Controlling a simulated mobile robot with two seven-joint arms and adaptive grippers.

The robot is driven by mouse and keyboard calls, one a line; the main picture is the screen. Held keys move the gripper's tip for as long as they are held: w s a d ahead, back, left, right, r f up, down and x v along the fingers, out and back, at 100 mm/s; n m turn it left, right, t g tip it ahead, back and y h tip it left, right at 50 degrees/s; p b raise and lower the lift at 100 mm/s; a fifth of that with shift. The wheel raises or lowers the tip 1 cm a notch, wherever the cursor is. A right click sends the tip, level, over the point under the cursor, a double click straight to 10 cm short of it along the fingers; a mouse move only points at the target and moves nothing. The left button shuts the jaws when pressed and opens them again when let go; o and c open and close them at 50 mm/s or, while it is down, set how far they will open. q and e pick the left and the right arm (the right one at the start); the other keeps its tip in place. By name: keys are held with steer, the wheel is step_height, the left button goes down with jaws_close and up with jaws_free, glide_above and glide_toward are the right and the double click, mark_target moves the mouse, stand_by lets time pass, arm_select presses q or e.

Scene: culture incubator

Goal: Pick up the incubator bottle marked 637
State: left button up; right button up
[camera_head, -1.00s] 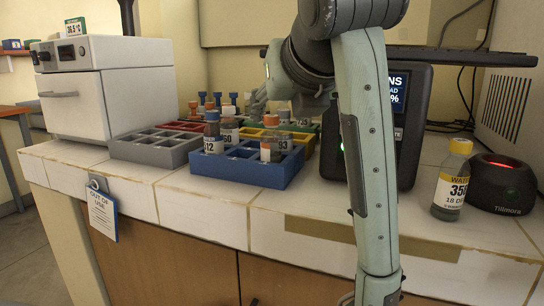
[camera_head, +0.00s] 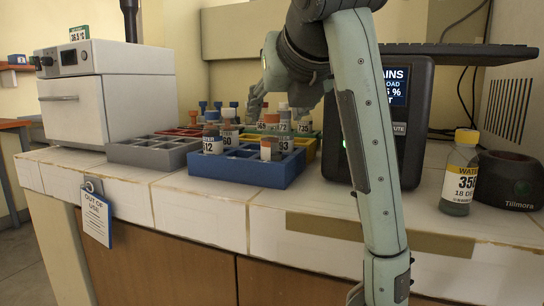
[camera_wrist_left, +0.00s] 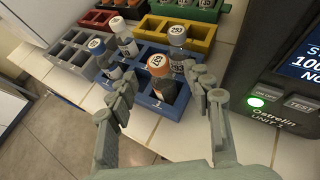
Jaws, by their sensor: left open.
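Several small labelled bottles stand in a blue rack (camera_head: 250,172). A blue-capped bottle (camera_head: 212,140) reads about 512, and an orange-capped bottle (camera_head: 268,150) stands nearer the front. My right gripper is not in view.
A grey rack (camera_head: 150,155) is left of the blue one, with red, yellow and green racks behind. A black console (camera_head: 415,130) stands to the right. A white oven (camera_head: 105,95) is left.

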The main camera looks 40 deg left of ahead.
mark_target(274, 118)
arm_select(q)
steer(key=shift+b+x, duration=0.35)
steer(key=shift+x, duration=2.3)
steer(key=shift+s+f, duration=0.1)
jaws_close()
